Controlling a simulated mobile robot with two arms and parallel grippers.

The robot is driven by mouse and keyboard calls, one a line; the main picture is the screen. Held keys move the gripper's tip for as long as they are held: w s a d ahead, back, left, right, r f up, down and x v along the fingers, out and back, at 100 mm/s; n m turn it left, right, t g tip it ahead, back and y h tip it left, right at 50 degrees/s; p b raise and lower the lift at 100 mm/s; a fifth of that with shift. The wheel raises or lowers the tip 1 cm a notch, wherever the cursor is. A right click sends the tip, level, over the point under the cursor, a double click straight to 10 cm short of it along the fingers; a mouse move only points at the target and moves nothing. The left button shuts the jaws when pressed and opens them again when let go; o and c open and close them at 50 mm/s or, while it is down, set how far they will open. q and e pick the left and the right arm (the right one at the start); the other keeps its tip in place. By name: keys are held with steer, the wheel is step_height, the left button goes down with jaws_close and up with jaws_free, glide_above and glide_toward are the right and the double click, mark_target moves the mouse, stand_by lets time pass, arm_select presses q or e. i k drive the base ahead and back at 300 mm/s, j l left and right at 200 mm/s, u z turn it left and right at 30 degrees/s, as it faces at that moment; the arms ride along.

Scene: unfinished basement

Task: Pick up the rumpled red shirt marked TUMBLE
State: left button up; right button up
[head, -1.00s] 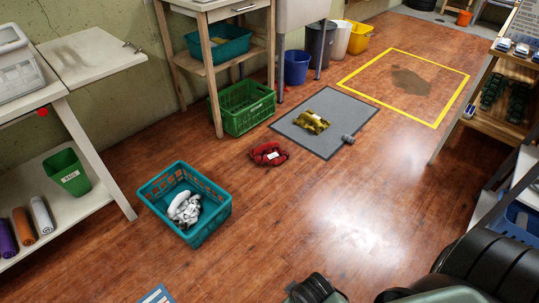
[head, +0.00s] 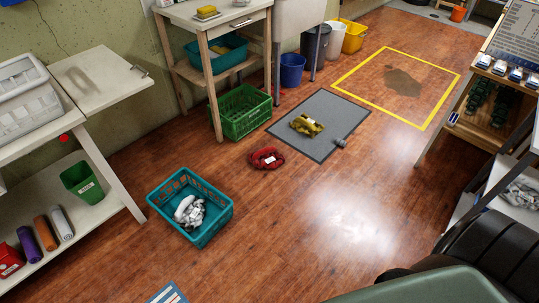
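A rumpled red cloth (head: 267,158) with a small pale label lies on the wood floor, just left of the grey mat's edge. The label's writing is too small to read. A rumpled yellow-olive cloth (head: 307,125), also with a pale label, lies on the grey mat (head: 325,148). Neither of my grippers is in view. Dark and grey-green parts at the bottom right look like my own body.
A teal basket (head: 226,221) with white cloth in it stands on the floor left of the red cloth. A green crate (head: 240,112) and a blue bucket (head: 292,70) stand behind it. A shelf unit (head: 462,137) is at right. Floor in front of the red cloth is clear.

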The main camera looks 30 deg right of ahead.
mark_target(268, 157)
steer(key=i+l+z, duration=0.1)
steer(key=z, duration=0.3)
steer(key=i+z, duration=0.15)
steer(key=z, duration=0.2)
steer(key=i+z, duration=0.15)
steer(key=z, duration=0.25)
